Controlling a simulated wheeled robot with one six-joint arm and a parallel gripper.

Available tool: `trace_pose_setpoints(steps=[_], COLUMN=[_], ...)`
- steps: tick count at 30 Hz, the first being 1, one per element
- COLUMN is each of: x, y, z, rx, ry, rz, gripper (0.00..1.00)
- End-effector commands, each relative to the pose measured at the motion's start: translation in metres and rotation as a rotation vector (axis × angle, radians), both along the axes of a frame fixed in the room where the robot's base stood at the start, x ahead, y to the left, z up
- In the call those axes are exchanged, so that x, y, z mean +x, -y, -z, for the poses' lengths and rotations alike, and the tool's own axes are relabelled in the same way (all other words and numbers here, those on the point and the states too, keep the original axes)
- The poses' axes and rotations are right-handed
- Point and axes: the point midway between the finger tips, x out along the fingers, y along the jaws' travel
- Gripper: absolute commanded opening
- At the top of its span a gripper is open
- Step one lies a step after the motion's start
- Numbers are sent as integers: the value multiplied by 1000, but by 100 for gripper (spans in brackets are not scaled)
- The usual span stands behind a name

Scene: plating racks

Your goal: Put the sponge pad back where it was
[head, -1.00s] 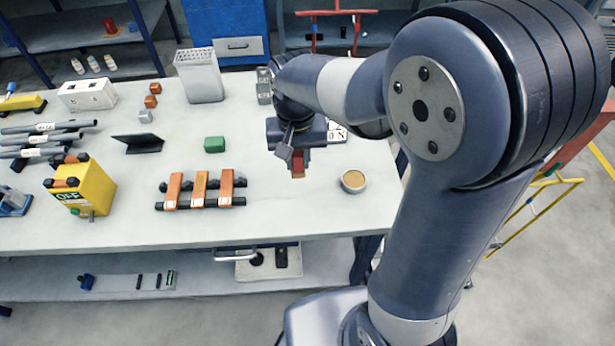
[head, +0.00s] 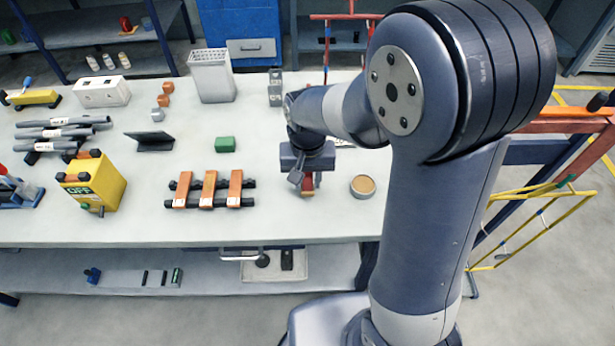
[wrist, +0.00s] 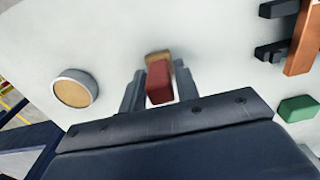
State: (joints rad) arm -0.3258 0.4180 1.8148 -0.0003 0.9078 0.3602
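My gripper (head: 307,184) is over the right part of the table, left of the round dish. In the wrist view its two fingers (wrist: 159,88) stand on either side of a small block, red on the near part and tan at the far end (wrist: 159,82), which I take for the sponge pad. The fingers appear closed on its sides. In the head view the pad (head: 308,190) shows just below the gripper, partly hidden by it. I cannot tell whether its tan end touches the table.
A round dish with a tan top (head: 362,186) stands close on the right. A rack with orange bars (head: 208,190) lies to the left, with a green block (head: 225,144) behind it. The white table (head: 270,225) is bare in front of the gripper.

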Motion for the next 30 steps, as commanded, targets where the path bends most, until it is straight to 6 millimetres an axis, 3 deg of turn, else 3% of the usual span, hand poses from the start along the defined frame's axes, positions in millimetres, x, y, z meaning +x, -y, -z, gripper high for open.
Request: trace_pose_setpoints(steps=[4, 15, 30], x=[0, 0, 1], y=[0, 0, 0], z=[0, -8, -106], rx=[0, 1, 1], ry=[0, 2, 3], rz=[0, 0, 0], gripper=[42, 43, 43])
